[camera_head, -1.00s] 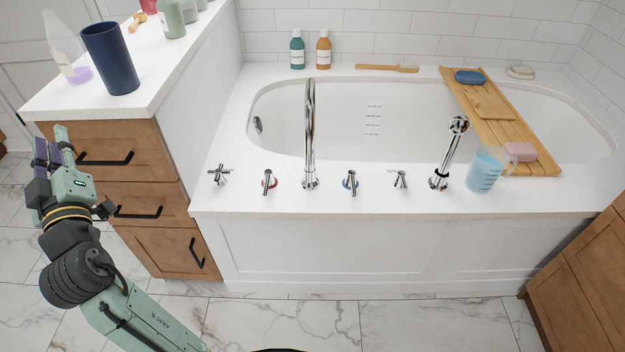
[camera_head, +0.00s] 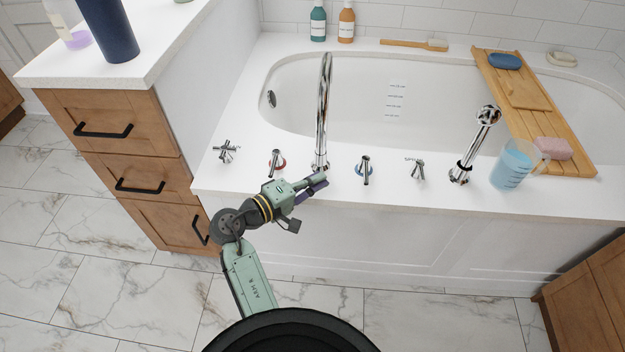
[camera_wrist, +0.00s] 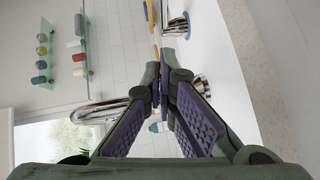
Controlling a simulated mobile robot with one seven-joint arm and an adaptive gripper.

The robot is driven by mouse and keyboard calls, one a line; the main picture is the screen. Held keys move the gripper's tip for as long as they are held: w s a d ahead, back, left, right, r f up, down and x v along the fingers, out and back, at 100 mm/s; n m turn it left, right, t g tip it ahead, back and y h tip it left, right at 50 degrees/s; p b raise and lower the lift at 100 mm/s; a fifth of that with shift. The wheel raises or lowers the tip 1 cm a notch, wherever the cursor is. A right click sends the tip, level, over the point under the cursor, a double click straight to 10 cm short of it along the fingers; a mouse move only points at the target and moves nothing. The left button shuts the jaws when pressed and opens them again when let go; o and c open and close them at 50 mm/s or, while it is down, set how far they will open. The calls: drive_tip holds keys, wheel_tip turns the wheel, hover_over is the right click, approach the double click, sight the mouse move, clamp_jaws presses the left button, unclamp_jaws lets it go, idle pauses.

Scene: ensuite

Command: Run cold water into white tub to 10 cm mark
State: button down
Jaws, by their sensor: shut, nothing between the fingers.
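The white tub (camera_head: 345,85) has no water that I can make out; a strip of depth marks (camera_head: 392,102) is on its far inner wall. The tall chrome spout (camera_head: 323,100) stands on the front deck. The lever with a blue ring (camera_head: 365,168) is right of the spout and the lever with a red ring (camera_head: 276,162) is left of it. A cross handle (camera_head: 227,151) is at the far left and another small handle (camera_head: 416,170) is right of the blue one. My gripper (camera_head: 322,182) is shut and empty at the deck's front edge, just before the spout base.
A hand shower (camera_head: 476,143) and a jug of blue liquid (camera_head: 512,165) stand on the right deck. A wooden tray (camera_head: 520,90) with soaps spans the tub. A drawer cabinet (camera_head: 125,135) is at left and another cabinet (camera_head: 592,292) at lower right.

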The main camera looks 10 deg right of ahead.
drive_tip(key=p+x, duration=0.1)
drive_tip(key=x, duration=0.4)
drive_tip(key=shift+w+d, duration=0.15)
drive_tip(key=shift+d, duration=0.2)
drive_tip(key=d, duration=0.3)
drive_tip(key=shift+s+f+p, duration=0.3)
drive_tip(key=shift+s+p, duration=0.1)
drive_tip(key=shift+s+d+f, duration=0.1)
drive_tip(key=shift+d+f, duration=0.05)
drive_tip(key=shift+d, duration=0.25)
drive_tip(key=shift+s, duration=0.1)
drive_tip(key=shift+s+d+n+t+y+p, duration=0.15)
drive_tip(key=shift+n+t+y+p, duration=0.15)
drive_tip(key=shift+n+t+p, duration=0.15)
